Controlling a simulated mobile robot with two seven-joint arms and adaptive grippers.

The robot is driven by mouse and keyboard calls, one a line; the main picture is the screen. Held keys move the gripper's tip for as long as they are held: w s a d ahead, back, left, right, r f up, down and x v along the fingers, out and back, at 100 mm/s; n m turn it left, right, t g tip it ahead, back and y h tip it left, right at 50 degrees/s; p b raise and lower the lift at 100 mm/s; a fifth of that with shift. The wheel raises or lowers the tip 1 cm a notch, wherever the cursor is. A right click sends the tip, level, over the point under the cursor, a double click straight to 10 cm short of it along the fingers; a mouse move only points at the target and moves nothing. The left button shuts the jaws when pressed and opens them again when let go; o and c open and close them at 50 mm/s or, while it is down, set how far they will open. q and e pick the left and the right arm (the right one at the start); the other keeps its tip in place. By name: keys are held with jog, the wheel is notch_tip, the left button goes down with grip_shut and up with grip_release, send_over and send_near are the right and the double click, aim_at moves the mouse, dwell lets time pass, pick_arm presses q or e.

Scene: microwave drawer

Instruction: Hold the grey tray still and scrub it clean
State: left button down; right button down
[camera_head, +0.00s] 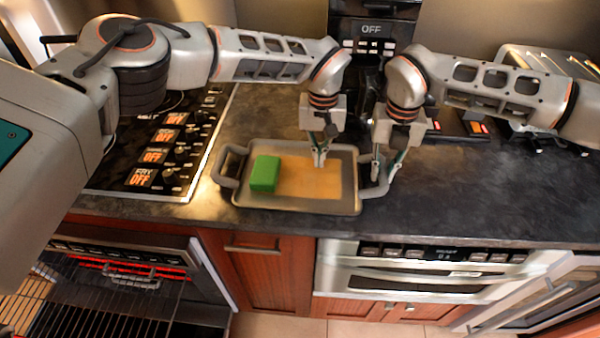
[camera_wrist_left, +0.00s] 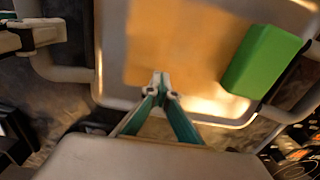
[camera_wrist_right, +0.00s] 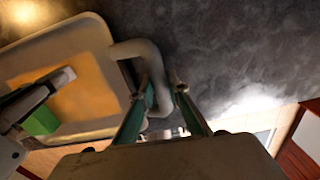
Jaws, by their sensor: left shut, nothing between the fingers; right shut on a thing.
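The grey tray (camera_head: 340,207) lies on the dark counter with a handle at each end. An orange-brown stain (camera_head: 312,180) covers much of its floor; it also shows in the left wrist view (camera_wrist_left: 175,45). A green sponge (camera_head: 265,173) rests in the tray's left part, beside the stain; it is also in the left wrist view (camera_wrist_left: 262,62). My left gripper (camera_head: 319,163) is shut and empty, pointing down over the stain, apart from the sponge. My right gripper (camera_head: 378,180) is shut on the tray's right handle (camera_wrist_right: 150,70), with its fingers either side of the bar.
A cooktop with lit displays (camera_head: 160,150) lies left of the tray. A black coffee machine (camera_head: 370,40) stands behind, and a toaster (camera_head: 545,75) at the back right. The counter right of the tray (camera_head: 480,195) is clear. An open oven (camera_head: 120,280) is below left.

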aim_at(332, 166)
pick_arm(q)
jog(key=shift+s+d+f, duration=0.1)
jog(key=shift+s+d, duration=0.05)
jog(key=shift+d, duration=0.8)
jog(key=shift+s+d, duration=0.1)
jog(key=shift+d, duration=0.8)
jog(key=c, duration=2.4)
grip_release()
jog(key=shift+c, duration=0.2)
jog(key=shift+a, duration=0.1)
jog(key=shift+w+r, duration=0.1)
jog(key=shift+r, duration=0.6)
grip_shut()
